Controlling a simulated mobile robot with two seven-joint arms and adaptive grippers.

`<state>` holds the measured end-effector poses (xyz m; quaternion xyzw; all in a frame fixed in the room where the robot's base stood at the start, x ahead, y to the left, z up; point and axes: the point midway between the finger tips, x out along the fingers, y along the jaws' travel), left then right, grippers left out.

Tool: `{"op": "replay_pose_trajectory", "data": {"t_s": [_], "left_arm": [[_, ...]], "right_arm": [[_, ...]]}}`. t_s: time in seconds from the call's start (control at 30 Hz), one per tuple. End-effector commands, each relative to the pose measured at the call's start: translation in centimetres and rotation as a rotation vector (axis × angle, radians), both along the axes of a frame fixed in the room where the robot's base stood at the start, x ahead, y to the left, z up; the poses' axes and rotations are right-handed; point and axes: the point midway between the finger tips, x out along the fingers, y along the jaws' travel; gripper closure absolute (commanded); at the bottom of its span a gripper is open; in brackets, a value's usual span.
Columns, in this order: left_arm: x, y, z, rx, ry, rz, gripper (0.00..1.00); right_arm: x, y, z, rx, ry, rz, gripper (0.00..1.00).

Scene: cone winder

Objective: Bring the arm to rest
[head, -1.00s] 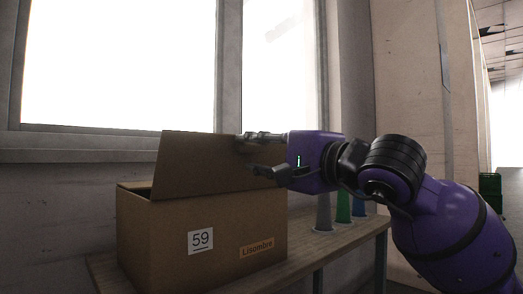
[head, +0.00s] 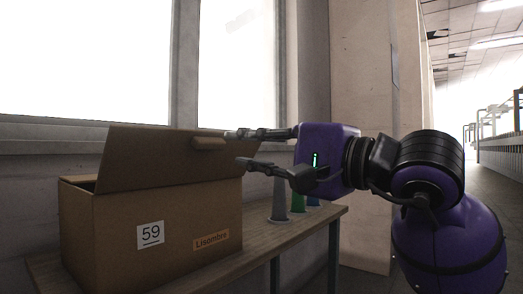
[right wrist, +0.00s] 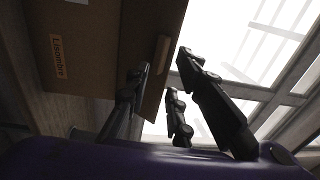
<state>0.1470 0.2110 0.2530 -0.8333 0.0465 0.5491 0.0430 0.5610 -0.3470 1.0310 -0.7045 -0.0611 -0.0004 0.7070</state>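My right arm comes in from the right in the head view. Its gripper (head: 232,148) is open and empty, with the fingers spread apart and pointing left at the raised flap of a cardboard box (head: 110,240). The fingertips are close to the flap's right end; I cannot tell whether they touch it. The box carries a "59" label and an orange "Lisombre" label. In the right wrist view the spread fingers (right wrist: 165,90) show with the box (right wrist: 95,50) behind them and nothing between them. My left gripper is not in view.
The box stands on a wooden table (head: 300,228). Windows (head: 85,60) are at the back. An open aisle lies at the right.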

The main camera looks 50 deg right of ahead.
Motion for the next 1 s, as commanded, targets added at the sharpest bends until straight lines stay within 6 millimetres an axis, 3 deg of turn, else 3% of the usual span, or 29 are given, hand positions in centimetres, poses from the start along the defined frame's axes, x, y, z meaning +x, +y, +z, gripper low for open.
{"op": "replay_pose_trajectory", "data": {"t_s": [0.2,0.87,0.93,1.0], "left_arm": [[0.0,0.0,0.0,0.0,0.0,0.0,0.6],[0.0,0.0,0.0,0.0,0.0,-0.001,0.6],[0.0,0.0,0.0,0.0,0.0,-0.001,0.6],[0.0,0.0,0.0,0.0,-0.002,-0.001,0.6]], "right_arm": [[-1.8,-0.2,-0.1,0.001,-0.001,0.0,0.78],[-2.0,-0.1,0.1,0.02,-0.007,0.005,0.78],[-2.2,1.0,0.9,0.07,-0.036,0.058,0.78],[-2.6,3.5,1.8,0.155,-0.054,0.184,0.78]]}}
